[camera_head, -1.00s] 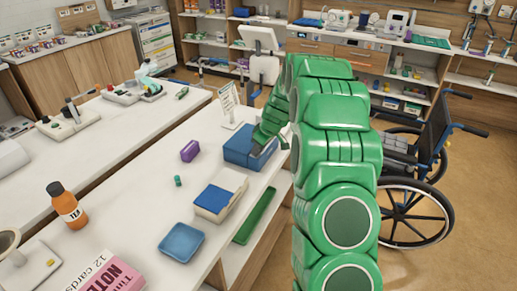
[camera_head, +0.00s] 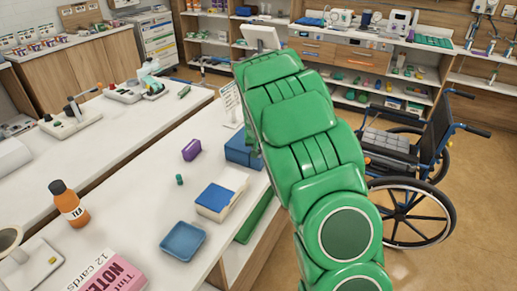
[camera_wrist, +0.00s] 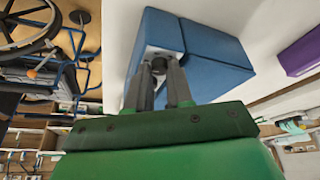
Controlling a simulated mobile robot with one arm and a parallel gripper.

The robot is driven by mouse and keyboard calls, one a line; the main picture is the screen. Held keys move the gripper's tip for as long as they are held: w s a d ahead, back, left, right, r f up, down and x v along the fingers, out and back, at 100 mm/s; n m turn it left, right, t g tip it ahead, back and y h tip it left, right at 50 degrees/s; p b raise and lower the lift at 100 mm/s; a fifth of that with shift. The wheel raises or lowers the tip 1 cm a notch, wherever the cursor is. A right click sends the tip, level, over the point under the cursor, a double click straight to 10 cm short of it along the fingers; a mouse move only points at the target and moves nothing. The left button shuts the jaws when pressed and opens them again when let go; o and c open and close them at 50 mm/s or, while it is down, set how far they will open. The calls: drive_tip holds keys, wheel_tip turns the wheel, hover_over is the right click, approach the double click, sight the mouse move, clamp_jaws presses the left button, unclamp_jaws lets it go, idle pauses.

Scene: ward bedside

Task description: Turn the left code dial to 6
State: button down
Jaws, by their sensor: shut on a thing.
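A blue box (camera_head: 240,149) stands on the white counter (camera_head: 140,215), partly hidden behind my green arm in the head view. In the wrist view the blue box (camera_wrist: 215,68) fills the upper middle, with a pale panel on the face toward me. My gripper (camera_wrist: 160,68) is at that face, its two grey fingers shut on a small dark round dial (camera_wrist: 158,64). The dial's markings cannot be read, and any other dial is hidden. My gripper is out of sight behind my arm in the head view.
A purple box (camera_head: 191,150), a small green cylinder (camera_head: 179,180), a blue-and-white box (camera_head: 215,198) and a blue tray (camera_head: 182,241) lie on the counter. A sign (camera_head: 231,103) stands behind the blue box. A wheelchair (camera_head: 410,185) stands at right.

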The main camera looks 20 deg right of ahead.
drive_tip(key=m, duration=0.2)
drive_tip(key=m+h, duration=0.1)
drive_tip(key=m, duration=0.1)
drive_tip(key=shift+w+a+g+h, duration=0.1)
drive_tip(key=shift+g+h, duration=0.2)
drive_tip(key=shift+w+a+m+g+h, duration=0.1)
drive_tip(key=shift+m+g+h, duration=0.2)
drive_tip(key=shift+m, duration=0.85)
drive_tip(key=shift+w+a+m+g+h, duration=0.1)
drive_tip(key=shift+m+g, duration=0.3)
drive_tip(key=shift+m, duration=0.75)
drive_tip(key=shift+s, duration=0.1)
drive_tip(key=c, duration=1.3)
unclamp_jaws()
